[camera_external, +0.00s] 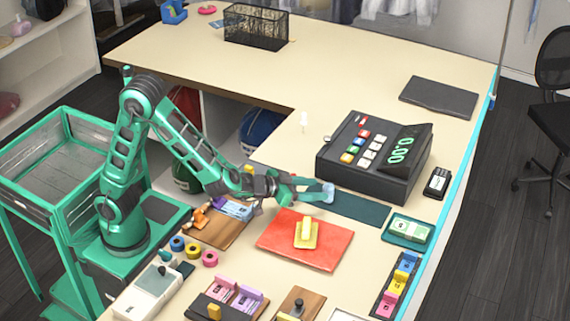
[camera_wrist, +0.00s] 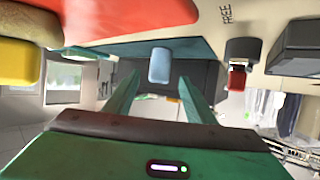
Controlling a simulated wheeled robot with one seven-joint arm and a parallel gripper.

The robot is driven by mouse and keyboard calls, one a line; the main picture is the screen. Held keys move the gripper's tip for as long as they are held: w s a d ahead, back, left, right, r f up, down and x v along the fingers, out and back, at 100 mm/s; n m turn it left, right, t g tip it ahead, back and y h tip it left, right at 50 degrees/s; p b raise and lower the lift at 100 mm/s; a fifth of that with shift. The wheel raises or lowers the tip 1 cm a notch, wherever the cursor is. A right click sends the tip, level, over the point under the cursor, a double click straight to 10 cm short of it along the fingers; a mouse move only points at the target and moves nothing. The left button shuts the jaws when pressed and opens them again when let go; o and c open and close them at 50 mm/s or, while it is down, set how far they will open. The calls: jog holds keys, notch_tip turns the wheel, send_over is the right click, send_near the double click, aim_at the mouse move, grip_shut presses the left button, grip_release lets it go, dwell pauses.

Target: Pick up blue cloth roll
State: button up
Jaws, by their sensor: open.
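The blue cloth roll (camera_external: 328,192) is a small light-blue piece at the left end of a dark teal mat (camera_external: 360,207) on the counter. It also shows in the wrist view (camera_wrist: 159,65), upper middle, lined up between the finger tips. My gripper (camera_external: 312,189) is open and reaches across the counter from the left, its tips close by the roll. In the wrist view my green fingers (camera_wrist: 159,84) stand apart on either side of the roll's line. I cannot tell whether either finger touches it.
A red mat (camera_external: 325,255) with a yellow item (camera_external: 306,233) lies in front of the gripper. A black cash register (camera_external: 372,160) stands just behind the teal mat. A wooden tray (camera_external: 222,229) with small goods sits beneath the forearm.

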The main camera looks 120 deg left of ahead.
aim_at(329, 190)
jog(key=shift+x, duration=3.05)
jog(key=shift+w, duration=0.1)
jog(key=shift+c, duration=0.6)
jog(key=c, duration=1)
